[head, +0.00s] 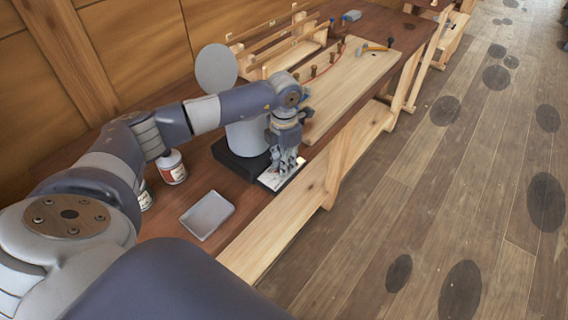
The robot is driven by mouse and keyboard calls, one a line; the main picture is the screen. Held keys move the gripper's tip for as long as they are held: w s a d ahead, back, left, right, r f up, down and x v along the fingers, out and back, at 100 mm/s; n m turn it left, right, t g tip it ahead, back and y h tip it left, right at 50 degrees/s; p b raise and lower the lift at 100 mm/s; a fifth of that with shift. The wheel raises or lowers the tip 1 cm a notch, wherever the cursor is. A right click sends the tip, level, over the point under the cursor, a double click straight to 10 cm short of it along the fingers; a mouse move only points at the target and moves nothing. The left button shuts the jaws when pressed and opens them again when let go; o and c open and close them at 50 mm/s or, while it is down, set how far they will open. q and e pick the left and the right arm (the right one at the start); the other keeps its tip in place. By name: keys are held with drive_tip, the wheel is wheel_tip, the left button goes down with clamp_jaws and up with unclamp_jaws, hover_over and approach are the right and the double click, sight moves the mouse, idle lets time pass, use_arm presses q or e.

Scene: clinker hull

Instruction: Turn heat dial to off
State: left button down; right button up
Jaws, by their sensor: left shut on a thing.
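A grey cylindrical pot (246,138) with a raised round lid (216,68) stands on a black base (238,164) on the workbench. A pale control panel (268,181) is at the base's front, near the bench edge. My left gripper (281,169) points down at this panel and is shut at it. The heat dial itself is hidden by the fingers, so its setting cannot be read. My right gripper is not in view.
A shallow grey tray (207,215) and two labelled cans, one nearer the pot (172,167), are on the bench at the left. A pale board (352,85) with pegs and a wooden rack (275,45) lie beyond the pot. The plank floor at right is clear.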

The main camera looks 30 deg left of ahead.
use_arm(q)
drive_tip(key=n+b, duration=0.1)
drive_tip(key=n, duration=0.2)
drive_tip(key=shift+n, duration=0.3)
drive_tip(key=shift+a+r+n, duration=0.1)
drive_tip(key=shift+r+n, duration=0.05)
drive_tip(key=shift+n, duration=1.25)
drive_tip(key=shift+w, duration=0.1)
drive_tip(key=c, duration=1.6)
unclamp_jaws()
drive_tip(key=shift+c, duration=0.2)
drive_tip(key=shift+r, duration=0.2)
wheel_tip(320, 180, up, 12)
drive_tip(key=shift+f, duration=0.2)
